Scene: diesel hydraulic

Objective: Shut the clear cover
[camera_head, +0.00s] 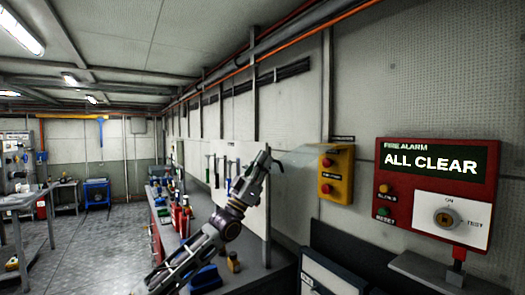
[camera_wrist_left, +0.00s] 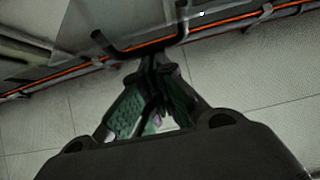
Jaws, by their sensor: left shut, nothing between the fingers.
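The clear cover (camera_head: 308,156) is a pale see-through flap at the upper left side of the yellow button box (camera_head: 337,174) on the wall. It stands out from the box toward the left, so it looks open. The box's red buttons are exposed. My left gripper (camera_head: 270,162) is shut and empty, just left of the cover's outer edge; I cannot tell whether it touches. In the left wrist view my left gripper (camera_wrist_left: 150,62) has its fingers together, and I cannot make out the cover there. My right gripper is not in view.
A red fire alarm panel (camera_head: 437,195) reading "ALL CLEAR" is on the wall to the right. A workbench (camera_head: 257,274) with tools and bottles runs below my left arm. Orange and grey pipes (camera_head: 290,30) run high along the wall. The floor (camera_head: 90,250) at left is clear.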

